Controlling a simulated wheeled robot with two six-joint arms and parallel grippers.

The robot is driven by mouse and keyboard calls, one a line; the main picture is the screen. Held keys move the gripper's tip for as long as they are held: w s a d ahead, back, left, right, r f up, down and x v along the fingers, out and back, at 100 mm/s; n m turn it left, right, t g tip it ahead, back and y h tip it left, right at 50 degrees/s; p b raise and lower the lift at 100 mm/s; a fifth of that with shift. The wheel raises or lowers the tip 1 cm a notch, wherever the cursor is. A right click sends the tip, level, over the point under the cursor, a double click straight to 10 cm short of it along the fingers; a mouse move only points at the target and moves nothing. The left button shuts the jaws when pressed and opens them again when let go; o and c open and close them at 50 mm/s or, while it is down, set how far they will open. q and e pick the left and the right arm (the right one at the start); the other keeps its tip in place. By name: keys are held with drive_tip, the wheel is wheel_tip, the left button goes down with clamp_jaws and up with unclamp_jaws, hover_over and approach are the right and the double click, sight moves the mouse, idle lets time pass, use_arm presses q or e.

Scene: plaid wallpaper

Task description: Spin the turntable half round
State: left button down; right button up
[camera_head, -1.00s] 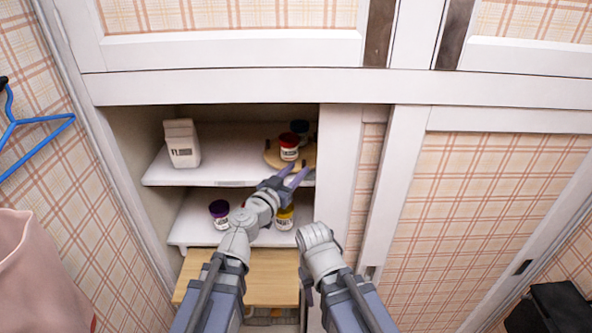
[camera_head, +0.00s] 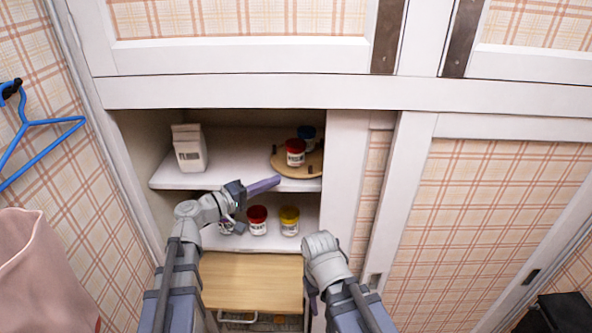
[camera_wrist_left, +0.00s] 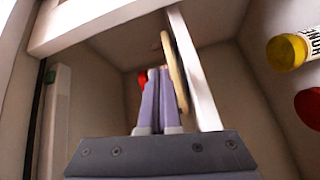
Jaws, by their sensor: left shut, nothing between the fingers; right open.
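The turntable (camera_head: 297,172) is a round wooden disc with small dark pegs near its rim, at the right of the upper shelf. The left wrist view shows the closed fingers (camera_wrist_left: 158,75) beside the disc's edge (camera_wrist_left: 175,65); contact cannot be told. My right gripper (camera_head: 312,295) hangs low, mostly hidden by its arm.
A white carton (camera_head: 189,148) stands at the upper shelf's left. The lower shelf holds a red-lidded jar (camera_head: 257,221), a yellow-lidded jar (camera_head: 289,221) and another jar partly behind my left gripper. The cabinet's upright (camera_head: 342,190) borders the turntable on the right.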

sight(296, 177)
use_arm(q)
drive_tip(key=shift+s+a+n+g+h, duration=0.15)
drive_tip(key=shift+a+n+g, duration=0.1)
drive_tip(key=shift+a+n, duration=0.25)
drive_tip(key=shift+s+a+n+g+h, duration=0.15)
drive_tip(key=shift+a+n+g, duration=0.1)
drive_tip(key=shift+a+n, duration=0.2)
drive_tip(key=x, duration=1)
drive_tip(key=shift+w+r, duration=0.1)
